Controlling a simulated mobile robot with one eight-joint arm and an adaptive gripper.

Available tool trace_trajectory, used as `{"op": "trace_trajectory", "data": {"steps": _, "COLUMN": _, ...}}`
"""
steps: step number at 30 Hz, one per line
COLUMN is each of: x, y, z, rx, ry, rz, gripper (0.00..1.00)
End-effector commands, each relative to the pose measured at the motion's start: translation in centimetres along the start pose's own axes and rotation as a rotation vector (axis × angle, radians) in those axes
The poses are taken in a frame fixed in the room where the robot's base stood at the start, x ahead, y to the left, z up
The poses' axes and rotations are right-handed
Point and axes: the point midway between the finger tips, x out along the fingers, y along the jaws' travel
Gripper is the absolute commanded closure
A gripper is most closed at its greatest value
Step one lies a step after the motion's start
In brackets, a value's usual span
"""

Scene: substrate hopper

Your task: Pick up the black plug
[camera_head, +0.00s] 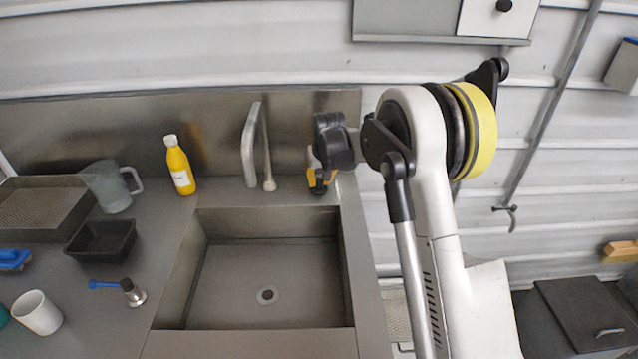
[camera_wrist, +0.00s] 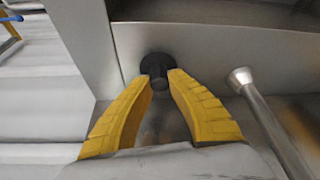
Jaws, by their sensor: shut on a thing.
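The black plug (camera_wrist: 157,68) is a dark round piece with a short stem, seen in the wrist view between the tips of my yellow fingers. My gripper (camera_wrist: 160,84) is shut on its stem. In the head view my gripper (camera_head: 318,182) points down at the back right corner of the sink, right of the tap. The plug shows there only as a small dark shape (camera_head: 319,190) under the fingers. I cannot tell whether it touches the counter.
The metal sink basin (camera_head: 268,262) is empty, with a drain in its floor. The tap (camera_head: 253,145) stands just left of my gripper. A yellow bottle (camera_head: 180,166), a clear jug (camera_head: 112,187), a black tray (camera_head: 101,241) and a white cup (camera_head: 37,312) stand further left.

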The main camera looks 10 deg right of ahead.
Motion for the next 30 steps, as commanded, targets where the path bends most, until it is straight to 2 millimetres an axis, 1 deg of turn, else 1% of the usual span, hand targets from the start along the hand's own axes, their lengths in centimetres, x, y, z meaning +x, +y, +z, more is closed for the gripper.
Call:
{"op": "trace_trajectory", "data": {"steps": 1, "x": -0.8, "y": 0.0, "z": -0.3, "rx": 0.000, "ry": 0.000, "rz": 0.000, "gripper": 1.00}}
{"op": "trace_trajectory", "data": {"steps": 5, "x": -3.1, "y": 0.0, "z": -1.3, "rx": 0.000, "ry": 0.000, "rz": 0.000, "gripper": 1.00}}
{"op": "trace_trajectory", "data": {"steps": 12, "x": -6.9, "y": 4.6, "z": -0.1, "rx": 0.004, "ry": 0.000, "rz": 0.002, "gripper": 1.00}}
{"op": "trace_trajectory", "data": {"steps": 18, "x": -9.6, "y": 7.9, "z": 0.7, "rx": 0.002, "ry": 0.000, "rz": 0.002, "gripper": 1.00}}
{"op": "trace_trajectory", "data": {"steps": 24, "x": -11.1, "y": 9.7, "z": 1.2, "rx": 0.002, "ry": 0.000, "rz": 0.000, "gripper": 1.00}}
{"op": "trace_trajectory", "data": {"steps": 30, "x": -11.4, "y": 10.2, "z": 1.4, "rx": 0.000, "ry": 0.000, "rz": 0.000, "gripper": 1.00}}
